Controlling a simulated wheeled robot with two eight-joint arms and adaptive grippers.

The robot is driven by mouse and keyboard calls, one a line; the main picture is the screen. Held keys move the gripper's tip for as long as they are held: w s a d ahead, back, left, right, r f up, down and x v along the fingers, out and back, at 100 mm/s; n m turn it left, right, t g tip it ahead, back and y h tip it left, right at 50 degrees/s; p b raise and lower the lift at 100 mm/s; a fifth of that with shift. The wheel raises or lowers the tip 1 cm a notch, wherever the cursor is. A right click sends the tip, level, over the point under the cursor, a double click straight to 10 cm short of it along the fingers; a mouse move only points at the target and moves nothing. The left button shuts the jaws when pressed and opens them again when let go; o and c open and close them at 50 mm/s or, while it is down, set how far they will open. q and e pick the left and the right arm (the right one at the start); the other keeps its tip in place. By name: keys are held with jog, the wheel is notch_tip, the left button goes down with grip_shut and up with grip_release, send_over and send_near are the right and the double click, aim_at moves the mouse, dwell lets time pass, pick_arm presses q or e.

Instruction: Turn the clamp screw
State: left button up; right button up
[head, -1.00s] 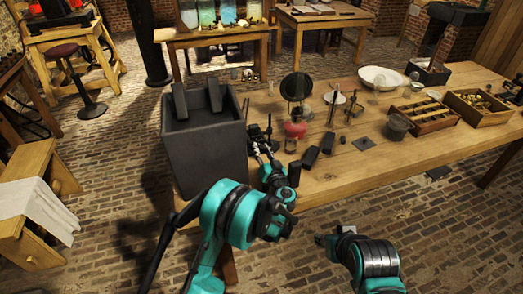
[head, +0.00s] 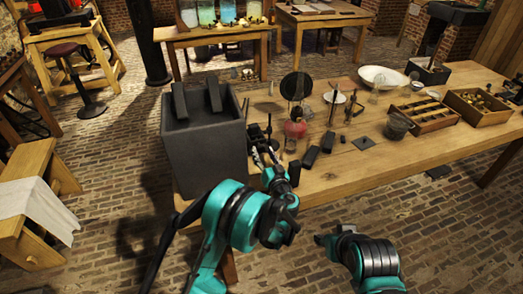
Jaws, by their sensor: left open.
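My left gripper (head: 259,139) is open at the left end of the wooden table, beside the dark grey tank. Small dark upright parts (head: 269,124) stand right at its fingers. The clamp screw itself is too small to make out there, and I cannot tell whether the fingers touch anything. A flask with red contents (head: 295,129) stands just right of the gripper. My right gripper (head: 322,240) is low in front of the table, away from the objects. Its fingers are too unclear to tell open from shut.
The large grey tank (head: 205,150) stands close left of my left gripper. Dark blocks (head: 310,157) lie to its right.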

pick_arm(q)
jog(key=v, duration=0.9)
jog(key=shift+s, duration=0.25)
